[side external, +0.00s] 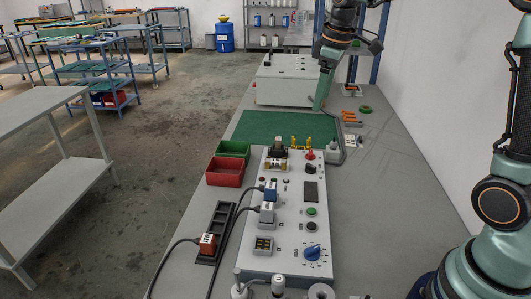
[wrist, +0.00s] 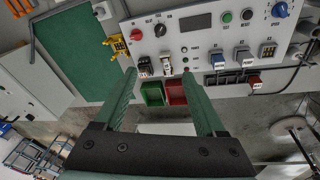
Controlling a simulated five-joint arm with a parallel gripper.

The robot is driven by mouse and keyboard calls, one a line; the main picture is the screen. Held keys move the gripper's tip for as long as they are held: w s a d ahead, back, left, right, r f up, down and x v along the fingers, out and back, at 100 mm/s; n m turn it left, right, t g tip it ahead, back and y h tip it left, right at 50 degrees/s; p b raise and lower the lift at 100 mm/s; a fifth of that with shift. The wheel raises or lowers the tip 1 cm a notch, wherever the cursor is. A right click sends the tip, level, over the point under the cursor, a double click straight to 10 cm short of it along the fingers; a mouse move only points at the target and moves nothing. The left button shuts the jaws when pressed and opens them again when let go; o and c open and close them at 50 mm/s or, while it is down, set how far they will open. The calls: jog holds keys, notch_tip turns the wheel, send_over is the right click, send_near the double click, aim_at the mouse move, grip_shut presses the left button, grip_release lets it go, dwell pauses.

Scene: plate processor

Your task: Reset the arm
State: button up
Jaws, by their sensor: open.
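My gripper (side external: 319,104) hangs from the arm at the upper right of the side view, beside the light grey box and above the bench behind the control panel (side external: 283,240). In the wrist view my gripper (wrist: 159,72) shows two green fingers spread wide apart, with nothing between them. The control panel (wrist: 205,38) lies beyond the fingertips, with a blue dial (wrist: 280,10), buttons and several plugs. In the side view its blue dial (side external: 312,253) is at the near end. No plate is plainly visible in the gripper.
A green mat (side external: 250,127) lies behind the panel, with the grey box (side external: 285,85) beyond it. Red (side external: 224,172) and green (side external: 236,148) bins stand left of the panel. A black rack (side external: 205,255) and cables lie along its left side. Bench at right is mostly clear.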

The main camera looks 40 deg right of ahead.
jog(key=s+a+f+m+t, duration=0.1)
jog(key=s+a+m, duration=0.1)
jog(key=s, duration=0.5)
jog(key=s+a+f+m+t, duration=0.1)
jog(key=s+a+m+t, duration=0.1)
jog(key=s, duration=0.6)
jog(key=a+m, duration=0.1)
jog(key=a, duration=0.1)
jog(key=shift+s+a, duration=0.3)
jog(key=shift+a, duration=0.1)
jog(key=shift+a, duration=0.1)
